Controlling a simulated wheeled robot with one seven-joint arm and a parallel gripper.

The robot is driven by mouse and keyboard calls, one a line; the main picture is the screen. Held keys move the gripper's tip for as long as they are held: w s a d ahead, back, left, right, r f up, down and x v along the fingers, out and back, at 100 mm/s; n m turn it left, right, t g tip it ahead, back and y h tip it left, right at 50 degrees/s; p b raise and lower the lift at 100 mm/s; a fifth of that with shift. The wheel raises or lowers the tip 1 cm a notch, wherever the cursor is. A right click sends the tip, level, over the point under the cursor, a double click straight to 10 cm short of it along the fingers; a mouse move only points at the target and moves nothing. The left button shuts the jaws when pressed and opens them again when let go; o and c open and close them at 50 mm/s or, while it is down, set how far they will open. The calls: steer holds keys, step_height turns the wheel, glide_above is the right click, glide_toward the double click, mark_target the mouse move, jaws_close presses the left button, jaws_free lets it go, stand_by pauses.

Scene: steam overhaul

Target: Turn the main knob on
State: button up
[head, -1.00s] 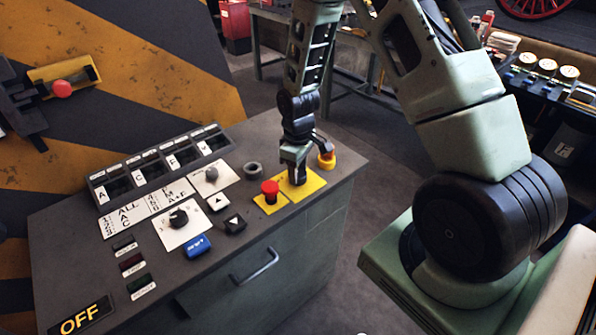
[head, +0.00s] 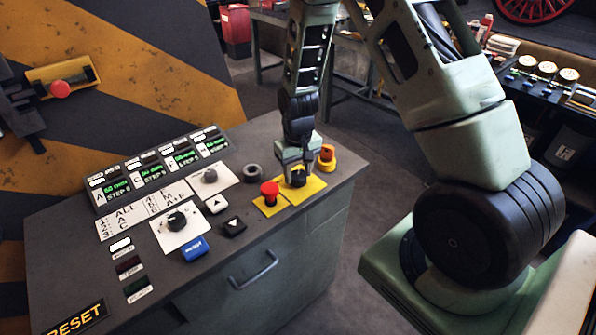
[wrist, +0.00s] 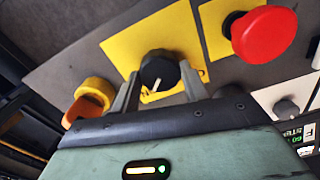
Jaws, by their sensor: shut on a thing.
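The main knob (head: 298,178) is a black rotary knob with a white pointer line, on a yellow plate on the grey control desk. It also shows in the wrist view (wrist: 157,72), between the two fingers. My gripper (head: 300,170) is over the yellow plate, with its fingers pointing down. In the wrist view my gripper (wrist: 160,88) is shut on the knob, one finger on each side. The four-letter displays (head: 160,165) at the back of the desk are lit green. A sign at the front left (head: 76,320) reads RESET.
A red mushroom button (head: 269,190) stands close left of the knob on its own yellow plate. An orange-yellow knob (head: 327,155) stands close right of my gripper. A selector knob (head: 176,221) and a blue button (head: 194,248) are farther left.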

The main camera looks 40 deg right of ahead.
mark_target(298, 174)
stand_by(0.4)
steer(key=o, duration=1)
steer(key=shift+r, duration=0.1)
step_height(298, 174, up, 17)
steer(key=shift+r+b, duration=0.15)
steer(key=shift+b, duration=1.05)
